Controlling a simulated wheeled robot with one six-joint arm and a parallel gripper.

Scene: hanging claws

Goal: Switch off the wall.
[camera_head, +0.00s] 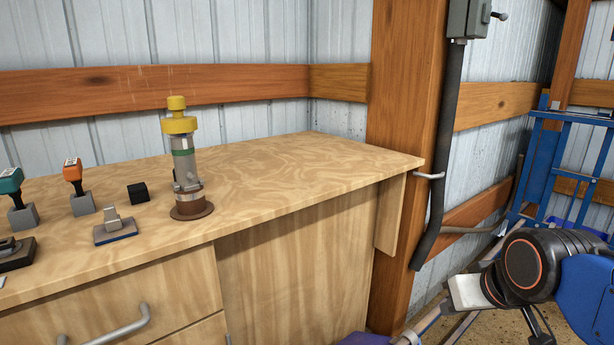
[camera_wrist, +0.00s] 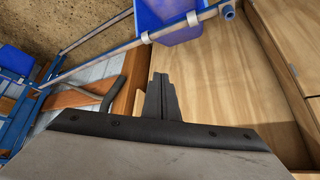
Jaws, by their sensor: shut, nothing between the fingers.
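A grey switch box (camera_head: 468,18) is fixed to the wooden post at the top of the head view, partly cut off by the frame edge. A small dark lever (camera_head: 498,16) sticks out from its right side. A thick black conduit runs down the post from the box. My gripper (camera_wrist: 160,82) shows in the wrist view with its dark fingers together and nothing between them. My arm is low at the right of the head view, well below the box. The wrist view does not show the box.
A wooden workbench (camera_head: 270,180) fills the left. A yellow-topped cylinder (camera_head: 183,155), orange-handled tool (camera_head: 73,172), teal-handled tool (camera_head: 11,184) and black cube (camera_head: 138,193) stand on it. A blue metal frame (camera_head: 560,160) stands right. A blue bin (camera_wrist: 170,20) hangs by a rail.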

